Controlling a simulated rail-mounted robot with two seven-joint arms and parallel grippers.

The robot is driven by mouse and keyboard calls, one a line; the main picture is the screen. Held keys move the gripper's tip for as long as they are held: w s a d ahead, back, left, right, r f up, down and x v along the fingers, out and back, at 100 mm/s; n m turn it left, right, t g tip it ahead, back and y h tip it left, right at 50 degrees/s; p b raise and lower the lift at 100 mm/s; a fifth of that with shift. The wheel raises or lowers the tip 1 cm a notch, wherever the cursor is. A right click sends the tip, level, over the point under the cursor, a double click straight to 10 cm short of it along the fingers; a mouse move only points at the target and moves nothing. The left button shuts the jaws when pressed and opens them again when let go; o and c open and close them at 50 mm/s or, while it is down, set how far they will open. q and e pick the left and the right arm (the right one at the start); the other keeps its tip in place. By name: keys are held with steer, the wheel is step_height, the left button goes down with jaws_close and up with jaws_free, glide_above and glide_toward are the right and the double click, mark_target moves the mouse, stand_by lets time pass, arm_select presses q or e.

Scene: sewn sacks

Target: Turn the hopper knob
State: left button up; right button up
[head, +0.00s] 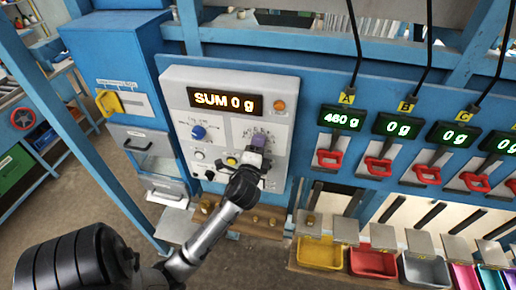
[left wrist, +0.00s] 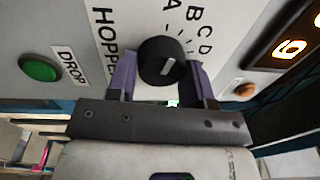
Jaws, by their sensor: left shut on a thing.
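My right gripper is not in view.
A green DROP button (left wrist: 40,68) lies beside the knob. The panel has a blue knob (head: 199,131) and a display (head: 225,101) reading SUM 0 g. Right of it, display A (head: 341,117) reads 460 g, above red handles (head: 330,158) and coloured bins (head: 319,253).

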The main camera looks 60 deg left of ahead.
arm_select(q)
steer(key=shift+n, duration=1.4)
steer(key=o, duration=0.9)
steer(key=shift+o, duration=0.2)
steer(key=shift+s+b, duration=0.1)
steer(key=shift+b, duration=0.2)
steer(key=b+v, duration=0.2)
steer(key=v, duration=1.1)
steer(key=shift+d+b, duration=0.3)
steer(key=shift+b, duration=0.05)
steer(key=shift+s, duration=0.15)
